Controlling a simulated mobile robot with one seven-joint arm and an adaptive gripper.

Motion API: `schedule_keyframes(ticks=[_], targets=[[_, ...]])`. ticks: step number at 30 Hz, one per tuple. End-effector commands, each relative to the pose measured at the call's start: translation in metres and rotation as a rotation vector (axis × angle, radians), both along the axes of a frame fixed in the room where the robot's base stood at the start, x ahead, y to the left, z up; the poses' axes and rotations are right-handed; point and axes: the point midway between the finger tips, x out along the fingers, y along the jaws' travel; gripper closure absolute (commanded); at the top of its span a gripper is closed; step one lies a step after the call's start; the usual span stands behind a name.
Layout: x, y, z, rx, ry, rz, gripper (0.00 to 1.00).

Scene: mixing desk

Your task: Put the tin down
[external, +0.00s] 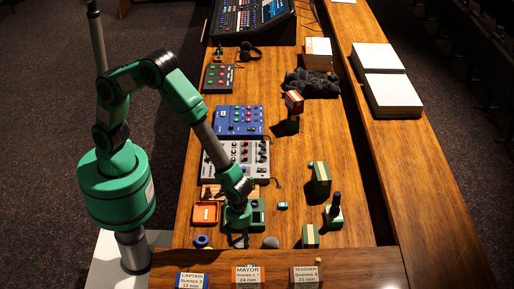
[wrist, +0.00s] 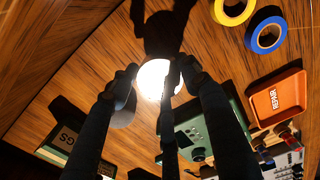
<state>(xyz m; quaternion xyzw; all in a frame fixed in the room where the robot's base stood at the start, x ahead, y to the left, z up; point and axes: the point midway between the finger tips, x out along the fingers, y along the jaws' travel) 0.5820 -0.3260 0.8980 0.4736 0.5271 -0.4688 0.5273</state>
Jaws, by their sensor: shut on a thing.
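The tin (wrist: 155,78) shows in the wrist view as a bright, glaring round face between my dark fingers. My gripper (wrist: 152,82) is shut on it. In the external view my gripper (external: 238,238) points down low over the near part of the wooden desk, in front of the green pedal box (external: 258,214). The tin is hard to make out there, largely hidden by my gripper. I cannot tell whether its underside touches the desk.
An orange-red tray (wrist: 278,98), blue tape roll (wrist: 265,35) and yellow tape roll (wrist: 232,9) lie to the right in the wrist view. A grey rounded thing (external: 270,242) and a green box (external: 310,237) stand to my gripper's right. Labelled cards (external: 248,276) line the near edge.

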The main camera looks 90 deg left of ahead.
Motion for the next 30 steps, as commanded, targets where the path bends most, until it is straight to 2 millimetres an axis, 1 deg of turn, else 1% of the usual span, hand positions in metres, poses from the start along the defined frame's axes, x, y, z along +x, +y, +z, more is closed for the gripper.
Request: schedule_keyframes(ticks=[4,14,17,24,27,30], targets=[[0.007,-0.004,-0.001,0.0,0.0,0.0,0.83],[0.008,-0.004,-0.001,0.0,0.0,0.0,0.83],[0.007,-0.004,-0.006,0.001,0.001,0.0,0.83],[0.008,-0.004,-0.031,0.0,0.0,0.0,0.83],[0.008,-0.004,-0.036,0.0,0.0,0.0,0.83],[0.008,-0.004,-0.036,0.0,0.0,0.0,0.83]])
